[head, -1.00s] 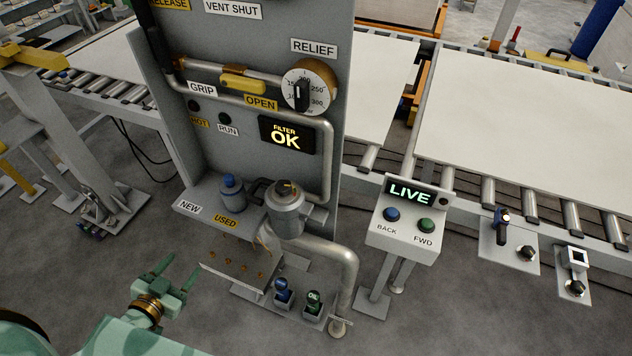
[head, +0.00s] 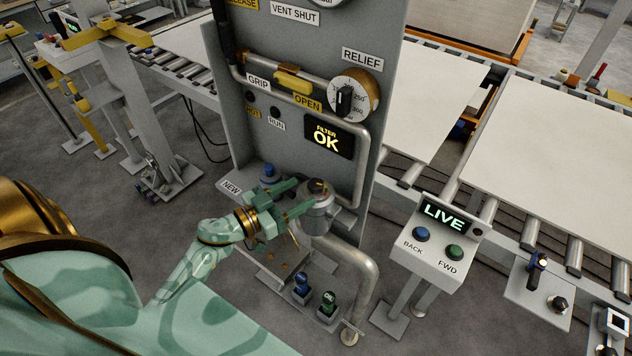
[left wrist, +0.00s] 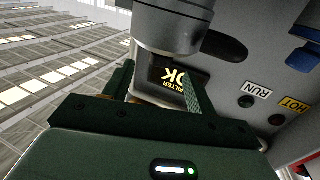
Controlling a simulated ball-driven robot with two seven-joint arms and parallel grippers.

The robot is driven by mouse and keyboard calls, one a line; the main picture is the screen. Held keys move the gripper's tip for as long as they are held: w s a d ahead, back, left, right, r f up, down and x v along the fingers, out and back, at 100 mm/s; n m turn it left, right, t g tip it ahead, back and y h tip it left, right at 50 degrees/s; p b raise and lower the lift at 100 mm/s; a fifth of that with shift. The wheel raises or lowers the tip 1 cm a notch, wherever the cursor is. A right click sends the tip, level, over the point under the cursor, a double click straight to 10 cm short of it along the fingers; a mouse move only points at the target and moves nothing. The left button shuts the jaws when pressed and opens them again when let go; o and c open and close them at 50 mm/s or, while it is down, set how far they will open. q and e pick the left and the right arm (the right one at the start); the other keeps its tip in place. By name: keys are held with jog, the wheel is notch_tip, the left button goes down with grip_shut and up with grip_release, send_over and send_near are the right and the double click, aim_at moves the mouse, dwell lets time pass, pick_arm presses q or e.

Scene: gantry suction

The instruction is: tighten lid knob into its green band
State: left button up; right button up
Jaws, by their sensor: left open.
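The lid knob (head: 317,185) is a small dark piece with a brassy mark, on top of the grey filter housing (head: 318,218). Its green band cannot be made out. My left gripper (head: 299,196) is open, with its two green fingers pointing right at the top of the housing, close beside the knob. In the left wrist view, upside down, the housing (left wrist: 165,28) fills the top middle, in front of my left gripper's spread fingers (left wrist: 158,84). I cannot tell whether they touch the knob. My right gripper is not in view.
The grey panel (head: 300,150) stands right behind, with pipes, a RELIEF dial (head: 352,96) and a lit FILTER OK display (head: 327,140). A blue-topped cartridge (head: 268,174) stands on the shelf close to my gripper. A LIVE control box (head: 435,235) and conveyor are at right.

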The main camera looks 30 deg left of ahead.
aim_at(309, 187)
pick_arm(q)
jog(key=x, duration=0.5)
jog(key=shift+w+d, duration=0.15)
jog(key=shift+w, duration=0.25)
jog(key=c, duration=1)
